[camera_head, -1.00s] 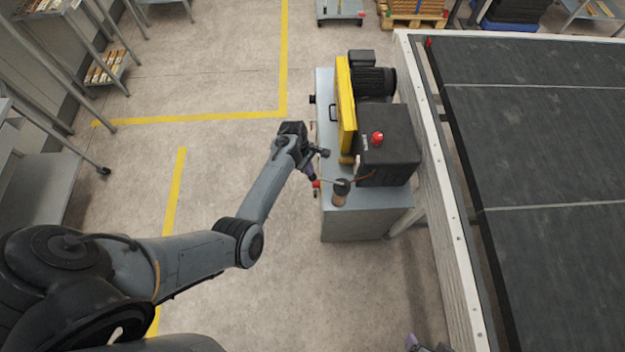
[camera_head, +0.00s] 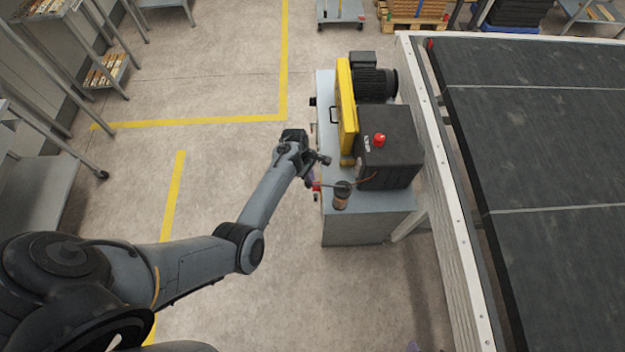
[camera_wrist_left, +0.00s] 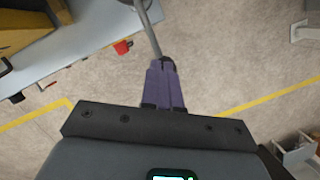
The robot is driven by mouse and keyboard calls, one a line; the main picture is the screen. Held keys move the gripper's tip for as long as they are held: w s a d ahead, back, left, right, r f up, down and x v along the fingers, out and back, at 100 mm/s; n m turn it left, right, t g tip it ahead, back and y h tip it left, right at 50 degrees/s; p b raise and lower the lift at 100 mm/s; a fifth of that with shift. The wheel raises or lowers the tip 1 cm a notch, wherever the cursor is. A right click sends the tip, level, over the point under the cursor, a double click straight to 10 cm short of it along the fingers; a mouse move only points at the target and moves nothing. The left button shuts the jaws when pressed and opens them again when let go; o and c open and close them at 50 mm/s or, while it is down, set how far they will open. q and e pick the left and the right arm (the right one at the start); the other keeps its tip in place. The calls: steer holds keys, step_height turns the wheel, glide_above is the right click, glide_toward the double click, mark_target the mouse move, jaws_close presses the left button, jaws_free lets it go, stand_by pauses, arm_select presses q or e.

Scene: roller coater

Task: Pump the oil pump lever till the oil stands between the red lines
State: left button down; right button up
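The oil pump (camera_head: 341,200), a small brownish cylinder with a dark top, stands on the front part of the grey machine cabinet. Its thin grey lever (camera_head: 328,186) points left past the cabinet edge to my left gripper (camera_head: 311,182). In the left wrist view the lever rod (camera_wrist_left: 147,28) runs down to the purple fingers of my left gripper (camera_wrist_left: 165,85), which are together on its dark end. The oil level and the red lines cannot be made out.
The grey cabinet (camera_head: 365,230) carries a yellow guard (camera_head: 346,110), a motor (camera_head: 376,85) and a black box (camera_head: 388,150) with a red button (camera_head: 379,140). A red part (camera_wrist_left: 122,47) juts from the cabinet side near the lever.

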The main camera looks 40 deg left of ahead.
arm_select(q)
steer(key=shift+b+x, duration=0.4)
steer(key=shift+x, duration=0.65)
steer(key=shift+a, duration=0.1)
steer(key=shift+a+r, duration=0.15)
steer(key=shift+a, duration=0.1)
steer(key=a, duration=0.1)
steer(key=a+p, duration=0.1)
steer(key=shift+s+a+r, duration=0.25)
steer(key=shift+a+r, duration=0.05)
steer(key=shift+r, duration=0.05)
steer(key=v, duration=1.1)
steer(key=shift+p, duration=0.3)
